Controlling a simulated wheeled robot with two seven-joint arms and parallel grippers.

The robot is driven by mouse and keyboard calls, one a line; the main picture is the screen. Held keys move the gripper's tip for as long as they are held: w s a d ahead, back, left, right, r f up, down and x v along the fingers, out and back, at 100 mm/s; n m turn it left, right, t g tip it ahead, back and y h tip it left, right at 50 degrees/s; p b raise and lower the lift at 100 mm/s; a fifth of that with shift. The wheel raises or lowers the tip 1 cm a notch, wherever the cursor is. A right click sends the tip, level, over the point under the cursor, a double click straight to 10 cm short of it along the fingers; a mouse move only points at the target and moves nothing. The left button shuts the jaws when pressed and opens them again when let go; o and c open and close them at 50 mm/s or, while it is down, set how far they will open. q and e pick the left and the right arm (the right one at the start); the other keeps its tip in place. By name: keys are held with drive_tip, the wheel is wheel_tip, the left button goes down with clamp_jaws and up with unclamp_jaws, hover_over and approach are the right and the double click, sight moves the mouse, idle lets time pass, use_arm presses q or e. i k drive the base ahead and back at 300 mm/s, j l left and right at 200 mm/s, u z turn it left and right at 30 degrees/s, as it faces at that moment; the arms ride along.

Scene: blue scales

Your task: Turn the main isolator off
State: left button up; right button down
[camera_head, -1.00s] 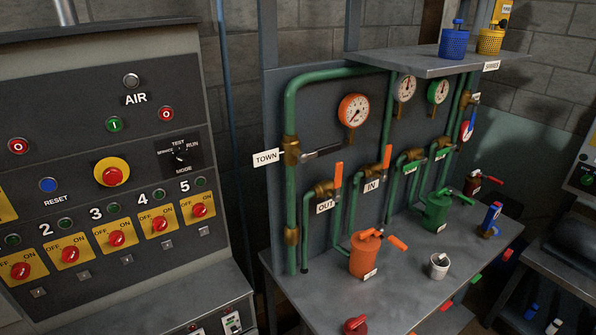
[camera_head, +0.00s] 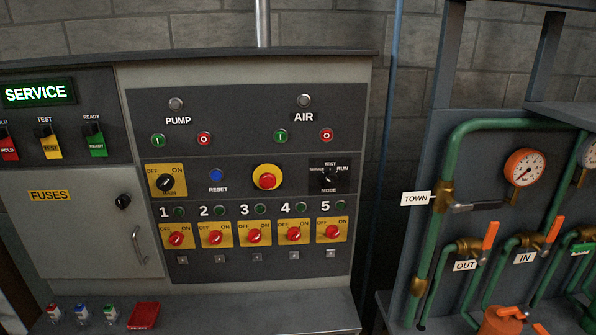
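The main isolator (camera_head: 166,182) is a black rotary knob on a yellow plate marked OFF, ON and MAIN, at the left of the control panel's middle row. Its knob looks turned toward the upper right, on the ON side. A blue RESET button (camera_head: 216,175) and a red emergency stop on a yellow ring (camera_head: 267,177) sit to its right. Neither of my grippers shows in the view.
Below are several numbered red switches (camera_head: 255,235) on yellow plates. A fuse cabinet door (camera_head: 96,230) is at the left under a lit SERVICE sign (camera_head: 40,93). A red box (camera_head: 144,315) and small padlocks lie on the ledge. Green pipes (camera_head: 450,150) stand at the right.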

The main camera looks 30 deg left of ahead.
sight(165, 183)
drive_tip(key=u, duration=1.7)
